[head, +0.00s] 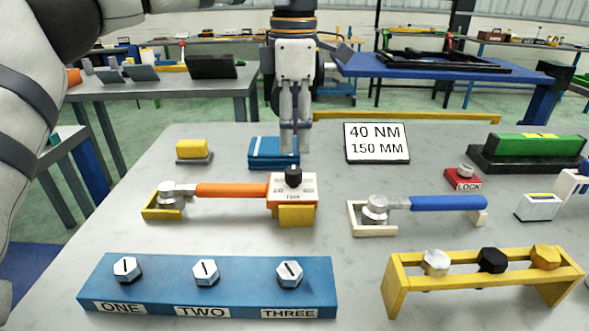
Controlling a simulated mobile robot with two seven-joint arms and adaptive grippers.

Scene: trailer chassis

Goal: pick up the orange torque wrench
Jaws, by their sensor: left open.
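The orange torque wrench (232,190) lies across the table. Its round silver head (170,195) sits at a yellow cradle (163,213) on the left. A white scale box (292,188) with a black knob is at its right end, above a yellow block (296,215). My left gripper (294,148) points down behind the scale box, close to the blue case (266,152). It is open and holds nothing. The gap between its fingers looks narrow from this side. My right gripper is not in view.
A blue-handled wrench (447,203) lies to the right. A blue block (205,300) with several hex bolts and a yellow bolt rack (480,275) stand in front. A sign (376,142) reads 40 NM, 150 MM. A yellow-topped block (193,150) sits behind the orange handle.

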